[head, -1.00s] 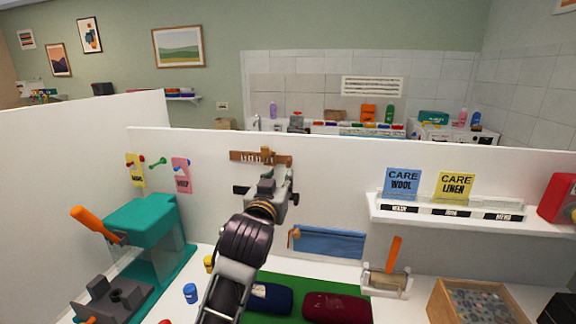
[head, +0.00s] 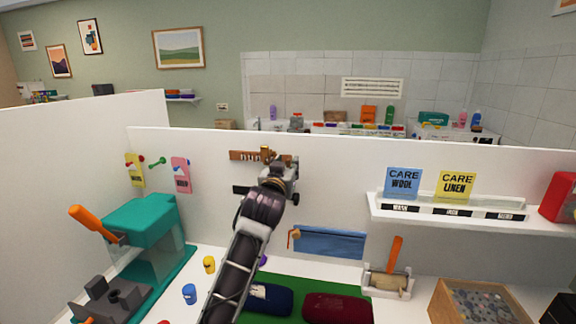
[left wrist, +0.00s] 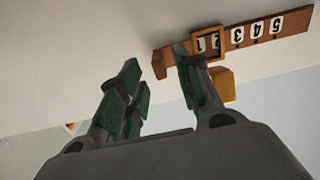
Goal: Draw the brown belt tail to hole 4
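The brown belt (head: 243,155) runs along the white partition, with a gold frame on it at my left gripper (head: 276,160). In the left wrist view, the belt (left wrist: 290,24) shows a row of numbers, upside down, and the square gold frame (left wrist: 207,43) surrounds part of it. An orange-brown block (left wrist: 222,84) sits just beside one finger. My left gripper (left wrist: 157,58) is open; one finger overlaps the belt's end by the frame, the other is apart from it. Nothing shows between the fingers. Whether the finger touches the belt is unclear. My right gripper is not in view.
A dark strip (head: 240,189) is on the partition below the belt. A shelf (head: 450,212) with care cards is at right. A teal press (head: 142,222) stands at left; rolled cloths (head: 337,307) lie below.

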